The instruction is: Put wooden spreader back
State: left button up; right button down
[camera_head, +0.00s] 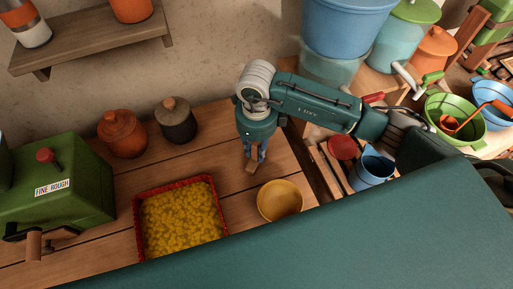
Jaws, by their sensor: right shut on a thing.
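My right gripper (256,152) points down over the wooden table, its arm coming in from the right. It is shut on the wooden spreader (252,167), a small brown piece showing just below the fingertips. The rest of the spreader is hidden by the gripper. I cannot tell whether it touches the table. A yellow-brown bowl (280,201) stands just below and to the right of it in the picture. A red-rimmed tray (222,214) full of yellow pieces lies to the lower left. My left gripper is not in view.
A green mill (88,182) with a crank stands at the left. An orange lidded jar (122,134) and a dark lidded jar (176,121) stand by the wall. A blue mug (372,168) and a green basin (457,117) are at the right. The tabletop (215,150) left of the gripper is clear.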

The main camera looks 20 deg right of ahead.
jog(key=shift+f, duration=0.25)
jog(key=c, duration=1.5)
grip_release()
jog(key=shift+r, duration=0.1)
jog(key=shift+r, duration=0.1)
jog(key=shift+r, duration=0.2)
notch_tip(320, 180, up, 11)
jog(key=shift+f+b, duration=0.2)
jog(key=shift+b, duration=1)
jog(key=shift+r, duration=0.6)
